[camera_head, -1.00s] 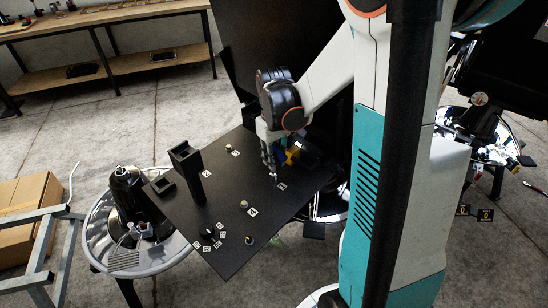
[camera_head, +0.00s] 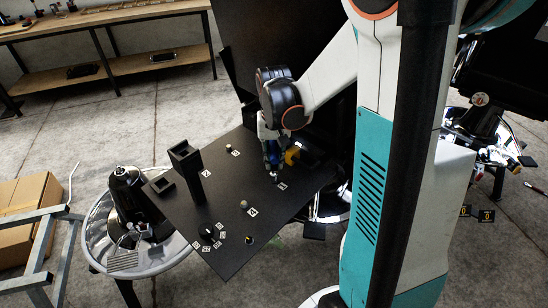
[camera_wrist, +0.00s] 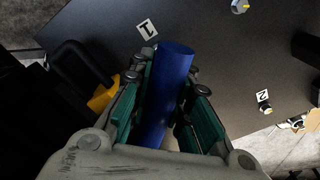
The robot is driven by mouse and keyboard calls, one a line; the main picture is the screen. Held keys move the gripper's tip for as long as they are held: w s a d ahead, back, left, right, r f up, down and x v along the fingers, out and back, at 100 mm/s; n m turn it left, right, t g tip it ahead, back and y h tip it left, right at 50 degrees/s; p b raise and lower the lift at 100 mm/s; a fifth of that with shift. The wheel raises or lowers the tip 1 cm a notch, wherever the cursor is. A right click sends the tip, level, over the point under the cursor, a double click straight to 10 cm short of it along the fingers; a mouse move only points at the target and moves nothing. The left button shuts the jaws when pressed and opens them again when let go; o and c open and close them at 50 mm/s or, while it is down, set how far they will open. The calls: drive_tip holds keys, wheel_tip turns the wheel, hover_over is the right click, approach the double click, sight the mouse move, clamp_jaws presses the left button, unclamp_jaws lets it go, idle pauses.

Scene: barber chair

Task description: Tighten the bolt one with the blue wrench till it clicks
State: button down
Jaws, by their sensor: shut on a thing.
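My gripper (camera_head: 271,163) is low over the black board (camera_head: 225,245), close to the label marked 1. It is shut on the blue wrench (camera_wrist: 168,92), a smooth blue cylinder between the green-padded fingers in the wrist view. In the head view the wrench shows as a small blue patch between the fingers. Bolt one (camera_head: 275,176) is a small light knob beside its label (camera_head: 283,186), just below my fingertips. In the wrist view the label 1 (camera_wrist: 147,29) lies beyond the wrench's far end and the bolt is hidden. I cannot tell whether wrench and bolt touch.
Two other labelled bolts (camera_head: 228,148) (camera_head: 244,204) stand on the board. A tall black holder (camera_head: 187,165) rises at its left, and a dial (camera_head: 208,232) sits at the front. A yellow and black object (camera_head: 292,156) is close right of my gripper.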

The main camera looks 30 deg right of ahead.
sight(274, 147)
idle(0.3)
drive_tip(key=shift+m, duration=0.9)
drive_tip(key=n, duration=0.3)
drive_tip(key=shift+n, duration=0.3)
drive_tip(key=shift+r+p, duration=1.65)
drive_tip(key=shift+r, duration=0.9)
